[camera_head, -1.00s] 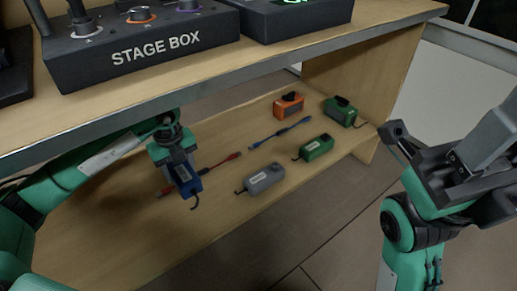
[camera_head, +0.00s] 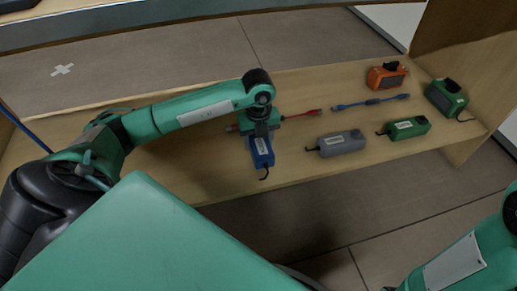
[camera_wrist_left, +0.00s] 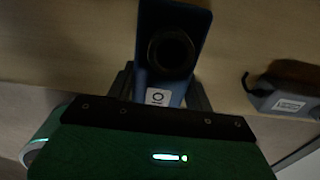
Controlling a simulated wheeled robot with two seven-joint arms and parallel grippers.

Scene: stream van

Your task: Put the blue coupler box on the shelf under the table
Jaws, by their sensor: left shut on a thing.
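The blue coupler box (camera_head: 263,154) is over the wooden shelf (camera_head: 330,168) under the table, left of the grey box, with a short black cable hanging at its front end. My left gripper (camera_head: 261,138) is shut on it from above and hides its rear part. The left wrist view shows the blue box (camera_wrist_left: 150,22) between the fingers, with a dark round opening and a white label. I cannot tell whether the box touches the shelf board. My right gripper is out of view; only part of that arm shows at the lower right.
A grey box (camera_head: 342,143), a green box (camera_head: 408,128), an orange box (camera_head: 386,76) and a larger green box (camera_head: 445,97) stand to the right. A red cable (camera_head: 302,114) lies behind the gripper, a blue cable (camera_head: 370,102) further right. The table edge (camera_head: 190,17) runs above.

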